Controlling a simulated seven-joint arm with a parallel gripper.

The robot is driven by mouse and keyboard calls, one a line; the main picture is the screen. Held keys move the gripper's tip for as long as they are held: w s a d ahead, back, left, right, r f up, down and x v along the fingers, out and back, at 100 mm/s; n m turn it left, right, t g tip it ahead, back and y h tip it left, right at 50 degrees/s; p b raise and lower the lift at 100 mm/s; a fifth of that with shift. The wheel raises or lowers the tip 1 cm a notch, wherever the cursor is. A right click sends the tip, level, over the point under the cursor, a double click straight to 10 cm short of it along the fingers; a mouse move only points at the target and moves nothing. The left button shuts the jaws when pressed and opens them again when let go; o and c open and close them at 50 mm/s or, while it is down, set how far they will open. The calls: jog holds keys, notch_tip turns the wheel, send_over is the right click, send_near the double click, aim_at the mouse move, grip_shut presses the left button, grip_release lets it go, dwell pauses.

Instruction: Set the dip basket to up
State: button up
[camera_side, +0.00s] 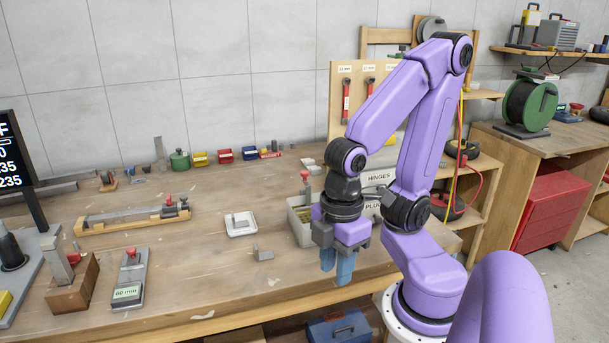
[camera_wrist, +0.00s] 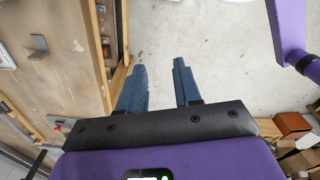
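A grey open-topped container (camera_side: 297,228) stands on the bench just left of my wrist in the side view. An upright post with a red knob (camera_side: 304,176) rises from it, and something yellowish shows inside. This may be the dip basket, but I cannot tell for sure, and my arm hides its right part. My gripper (camera_side: 337,264) points down near the bench's front edge, in front of the container and apart from it. In the wrist view, my gripper (camera_wrist: 160,86) has its two blue fingers spread with only floor between them, open and empty.
A small grey bracket (camera_side: 263,253) and a white tray (camera_side: 241,224) lie left of my gripper. A long wooden-based tool (camera_side: 132,219), a red-knobbed device (camera_side: 130,279) and a wooden block (camera_side: 73,289) stand farther left. Labelled bins are behind my wrist. The front-centre bench is mostly clear.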

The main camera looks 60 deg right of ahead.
jog(key=o, duration=0.3)
jog(key=shift+o, duration=0.5)
jog(key=shift+w, duration=0.2)
jog(key=w+d+r+m, duration=0.1)
jog(key=w+r+m, duration=0.2)
jog(key=w, duration=0.4)
jog(key=w+r+m, duration=0.2)
jog(key=w+m, duration=0.1)
jog(key=w, duration=0.4)
jog(key=w+d+r+m, duration=0.4)
jog(key=w+d+m, duration=0.1)
jog(key=w+d, duration=0.35)
notch_tip(320, 180, up, 5)
jog(key=m, duration=1.1)
send_over(305, 171)
notch_tip(305, 171, down, 17)
jog(key=shift+a+f, duration=0.1)
jog(key=shift+a, duration=0.05)
